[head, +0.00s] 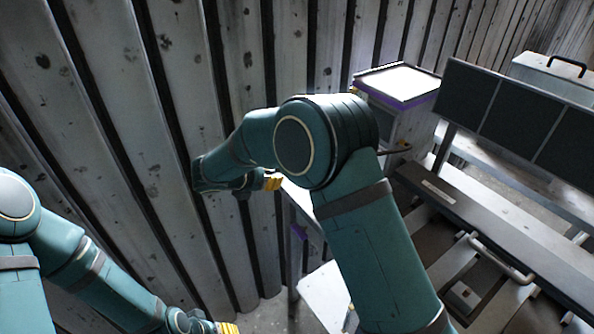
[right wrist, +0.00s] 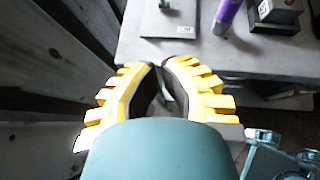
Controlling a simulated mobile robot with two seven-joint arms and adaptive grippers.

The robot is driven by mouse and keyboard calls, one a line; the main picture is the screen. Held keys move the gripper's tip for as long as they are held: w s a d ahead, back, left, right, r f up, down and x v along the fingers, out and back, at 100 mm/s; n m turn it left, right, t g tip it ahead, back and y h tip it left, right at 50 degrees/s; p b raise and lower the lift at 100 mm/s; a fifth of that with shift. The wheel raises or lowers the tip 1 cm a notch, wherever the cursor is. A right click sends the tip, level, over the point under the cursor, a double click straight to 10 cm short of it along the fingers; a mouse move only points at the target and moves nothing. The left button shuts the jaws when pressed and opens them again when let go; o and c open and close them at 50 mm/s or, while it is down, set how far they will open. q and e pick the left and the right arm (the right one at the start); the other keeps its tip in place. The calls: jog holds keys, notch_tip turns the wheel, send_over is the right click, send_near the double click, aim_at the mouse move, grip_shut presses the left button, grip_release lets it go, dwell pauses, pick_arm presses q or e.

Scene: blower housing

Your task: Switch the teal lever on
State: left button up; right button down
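I cannot make out a teal lever in either view. In the right wrist view, a grey plate (right wrist: 160,22) with a small label lies at the top, and a small metal post (right wrist: 165,5) stands on it, cut off by the edge. My right gripper (right wrist: 160,68) has yellow ribbed fingers with their tips together and nothing visible between them. It is short of the plate. In the head view the right gripper (head: 272,183) is partly hidden by my arm. My left gripper (head: 229,328) shows only as a bit of yellow at the bottom edge.
A purple cylinder (right wrist: 228,15) and a black box (right wrist: 275,12) stand on the grey tabletop (right wrist: 225,58) right of the plate. A corrugated wall (head: 120,120) fills the left. A white-topped cabinet (head: 398,86) and dark panels (head: 510,110) stand right of my right arm.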

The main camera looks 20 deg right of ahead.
jog(key=b+x, duration=0.1)
jog(key=x, duration=0.9)
jog(key=shift+f, duration=0.1)
jog(key=shift+w+d+r, duration=0.15)
jog(key=shift+w+d, duration=0.2)
jog(key=shift+d, duration=0.2)
jog(key=shift+w+d+r, duration=0.2)
jog(key=shift+w+d, duration=0.15)
jog(key=shift+d, duration=0.15)
jog(key=shift+w+d+r+b, duration=0.15)
jog(key=shift+w+d+b, duration=0.2)
jog(key=shift+d, duration=0.2)
jog(key=shift+r, duration=0.1)
jog(key=shift+d+r+p, duration=0.1)
jog(key=shift+r+p, duration=0.15)
jog(key=shift+p, duration=0.35)
jog(key=shift+d+y, duration=0.1)
jog(key=shift+y, duration=0.2)
jog(key=shift+w+p, duration=0.1)
jog(key=shift+p, duration=0.2)
